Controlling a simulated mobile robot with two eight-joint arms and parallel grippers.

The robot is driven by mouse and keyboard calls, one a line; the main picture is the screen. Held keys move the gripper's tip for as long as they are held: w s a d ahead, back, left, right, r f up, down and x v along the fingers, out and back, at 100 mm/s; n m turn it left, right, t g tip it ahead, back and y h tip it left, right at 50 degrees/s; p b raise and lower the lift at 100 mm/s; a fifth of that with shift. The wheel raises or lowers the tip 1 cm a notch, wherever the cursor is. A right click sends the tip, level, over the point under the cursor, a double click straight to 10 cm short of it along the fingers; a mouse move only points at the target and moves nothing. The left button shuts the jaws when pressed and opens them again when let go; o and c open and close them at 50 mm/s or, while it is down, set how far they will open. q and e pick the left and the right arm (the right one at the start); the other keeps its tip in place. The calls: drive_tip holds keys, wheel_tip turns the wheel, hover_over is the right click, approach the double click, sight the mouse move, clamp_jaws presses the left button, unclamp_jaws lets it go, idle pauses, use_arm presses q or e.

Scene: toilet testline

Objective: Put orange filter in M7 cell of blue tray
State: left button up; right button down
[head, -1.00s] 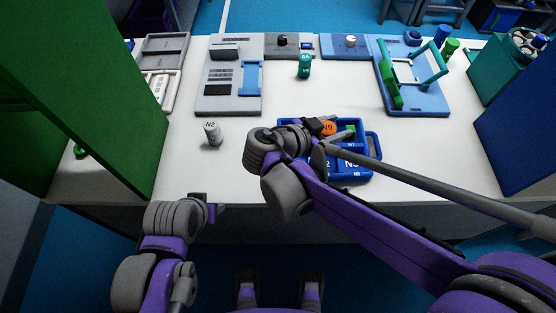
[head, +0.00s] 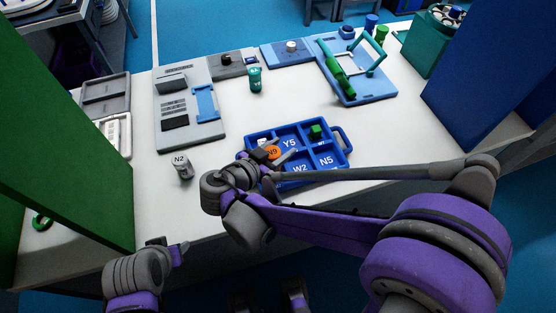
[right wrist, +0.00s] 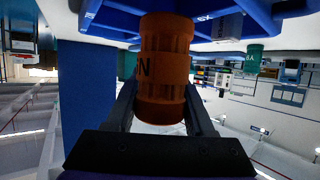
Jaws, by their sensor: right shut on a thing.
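The orange filter (head: 272,152), marked N9, is between the fingers of my right gripper (head: 266,158). In the right wrist view the filter (right wrist: 163,75) is gripped near one end, its other end close to the blue tray (right wrist: 120,18). In the head view the filter overlaps the left part of the blue tray (head: 347,152); its height above it is unclear. Cell labels Y5, W2 and N5 are readable; an M7 label is not. A green piece (head: 316,131) sits in the upper right cell. My left gripper (head: 178,250) is near the table's front edge, its fingers unclear.
A white N2 vial (head: 181,165) stands left of the tray. A teal vial (head: 255,79) stands behind it. Grey and blue fixtures (head: 190,105) line the back. Green (head: 70,170) and blue (head: 480,70) panels flank the table. The middle table surface is clear.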

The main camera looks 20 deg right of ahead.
drive_tip(key=shift+f+b, duration=0.4)
drive_tip(key=shift+f, duration=1.65)
drive_tip(key=shift+f, duration=0.1)
drive_tip(key=c, duration=0.7)
unclamp_jaws()
drive_tip(key=shift+f, duration=0.1)
drive_tip(key=o, duration=0.4)
